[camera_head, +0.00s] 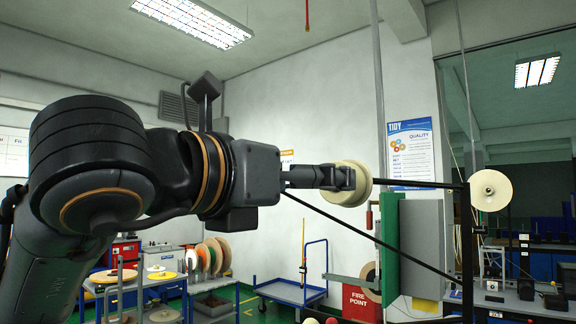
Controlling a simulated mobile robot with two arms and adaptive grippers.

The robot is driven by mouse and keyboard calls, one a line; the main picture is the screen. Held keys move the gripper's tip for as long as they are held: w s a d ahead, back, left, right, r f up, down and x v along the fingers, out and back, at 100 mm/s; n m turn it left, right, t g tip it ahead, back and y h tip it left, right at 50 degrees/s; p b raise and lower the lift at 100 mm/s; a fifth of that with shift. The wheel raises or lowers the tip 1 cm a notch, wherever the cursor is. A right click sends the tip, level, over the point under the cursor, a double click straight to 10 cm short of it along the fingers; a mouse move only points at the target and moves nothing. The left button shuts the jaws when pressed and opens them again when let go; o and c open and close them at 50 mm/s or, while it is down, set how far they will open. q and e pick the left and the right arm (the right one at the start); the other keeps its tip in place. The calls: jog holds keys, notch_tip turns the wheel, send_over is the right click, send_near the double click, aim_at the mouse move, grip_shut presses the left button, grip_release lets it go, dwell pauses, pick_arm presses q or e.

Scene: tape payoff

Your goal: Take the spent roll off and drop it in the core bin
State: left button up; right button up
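A cream roll (356,196) is at the middle right, with my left gripper (347,179) in front of it. The dark fingers overlap the roll's face; whether they are closed on it is not clear. A black bar runs from beside this roll to a dark post (467,240) at the right. A second cream roll (491,190) is at the top of that post, apart from my gripper. Whether either roll is spent cannot be told. My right gripper is not in view. I cannot pick out a core bin.
A blue cart (290,291) stands on the floor behind. Shelving with several colored reels (207,256) is at the lower left. A green panel (390,246) and a red fire point box (361,303) are below the roll. A workbench is at the right.

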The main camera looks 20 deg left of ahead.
pick_arm(q)
jog(key=x, duration=0.7)
jog(key=shift+x, duration=0.85)
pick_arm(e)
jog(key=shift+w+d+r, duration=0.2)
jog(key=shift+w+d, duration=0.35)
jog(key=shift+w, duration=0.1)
pick_arm(q)
jog(key=c, duration=1.1)
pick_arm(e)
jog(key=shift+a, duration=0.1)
pick_arm(q)
jog(key=shift+r, duration=0.4)
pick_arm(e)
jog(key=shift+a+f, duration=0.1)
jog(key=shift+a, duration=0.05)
pick_arm(q)
jog(key=shift+s+b, duration=0.15)
jog(key=shift+b, duration=0.15)
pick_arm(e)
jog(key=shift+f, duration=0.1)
